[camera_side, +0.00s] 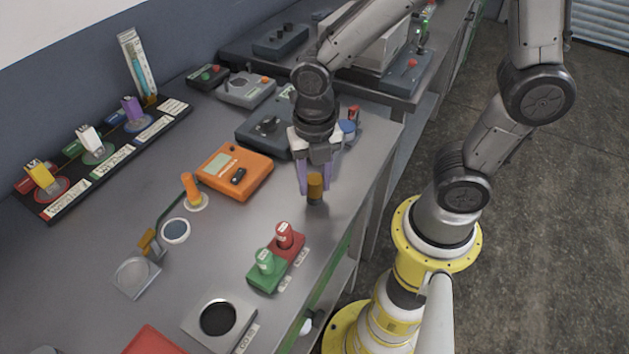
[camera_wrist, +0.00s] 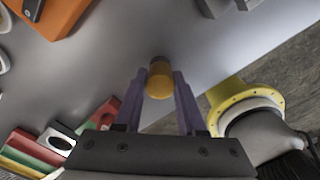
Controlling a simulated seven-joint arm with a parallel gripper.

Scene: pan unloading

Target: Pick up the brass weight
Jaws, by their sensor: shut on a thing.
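The brass weight (camera_side: 315,187) is a small golden-brown cylinder, upright between the fingers of my gripper (camera_side: 308,180). In the wrist view the brass weight (camera_wrist: 160,79) shows between the tips of the two purple fingers of my gripper (camera_wrist: 160,88). The gripper is shut on it from both sides. The weight is at or just above the grey bench top (camera_side: 225,215); I cannot tell whether its base touches. The fingers hide part of its sides.
An orange box (camera_side: 233,172) lies left of the gripper. A red and green block with knobs (camera_side: 276,262) stands in front, nearer the camera. A dark grey device (camera_side: 262,135) is behind. A pan balance (camera_side: 176,231) stands to the left. The bench edge is close on the right.

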